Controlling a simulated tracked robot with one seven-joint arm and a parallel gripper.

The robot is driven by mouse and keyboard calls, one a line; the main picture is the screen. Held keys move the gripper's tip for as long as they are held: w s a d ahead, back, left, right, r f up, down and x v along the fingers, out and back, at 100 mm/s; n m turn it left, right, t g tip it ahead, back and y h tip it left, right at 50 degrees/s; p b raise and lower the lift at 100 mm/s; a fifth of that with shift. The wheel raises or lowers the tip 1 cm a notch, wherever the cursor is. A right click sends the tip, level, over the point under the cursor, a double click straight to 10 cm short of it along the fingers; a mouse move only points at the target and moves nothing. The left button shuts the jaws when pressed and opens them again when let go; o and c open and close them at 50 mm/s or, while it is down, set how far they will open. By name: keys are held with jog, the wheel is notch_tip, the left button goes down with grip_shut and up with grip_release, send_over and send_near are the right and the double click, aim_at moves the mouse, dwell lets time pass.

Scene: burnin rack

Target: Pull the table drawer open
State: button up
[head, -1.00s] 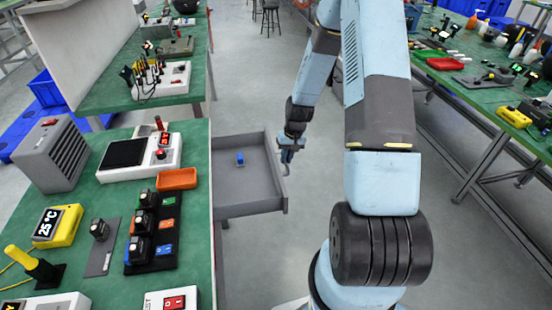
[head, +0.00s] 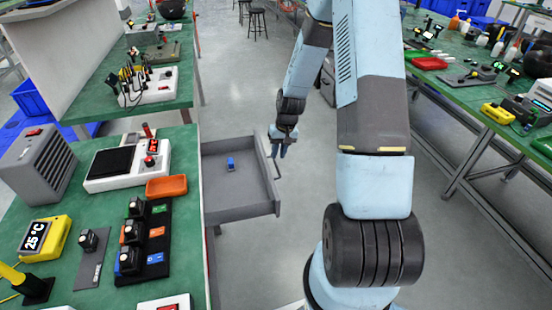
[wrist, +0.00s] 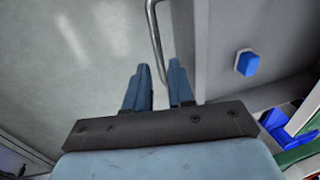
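The grey table drawer (head: 240,209) stands well out from the green-topped table at the left in the head view. Its front panel (wrist: 205,45) runs down the wrist view. The bar handle (wrist: 155,35) sticks out from that front. My gripper (head: 281,150) is at the outer side of the drawer front, close to the handle. A small blue block (head: 231,164) lies in the drawer.
The green table (head: 185,235) carries an orange tray (head: 166,186), a switch panel (head: 145,240) and other devices. Another green bench (head: 480,110) stands at the right. Grey floor (head: 260,265) is free between them.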

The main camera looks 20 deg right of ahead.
notch_tip(320, 180, up, 10)
jog(key=d, duration=0.1)
jog(key=shift+d+f, duration=0.15)
jog(key=shift+d, duration=0.2)
dwell(0.3)
jog(key=s+a+r+t+h, duration=0.1)
jog(key=s+a+r, duration=0.1)
jog(key=s+r, duration=0.65)
jog(key=s+a+r+t+h, duration=0.1)
jog(key=s+a+r+t, duration=0.15)
jog(key=r, duration=1.05)
jog(key=s+r+t, duration=0.1)
jog(key=s+r, duration=0.4)
jog(key=s, duration=0.3)
jog(key=s+r+t, duration=0.1)
jog(key=s+r, duration=0.3)
jog(key=s, duration=0.5)
jog(key=shift+s+a+r+n, duration=0.15)
jog(key=shift+a+r+n, duration=0.1)
jog(key=shift+r+n, duration=0.15)
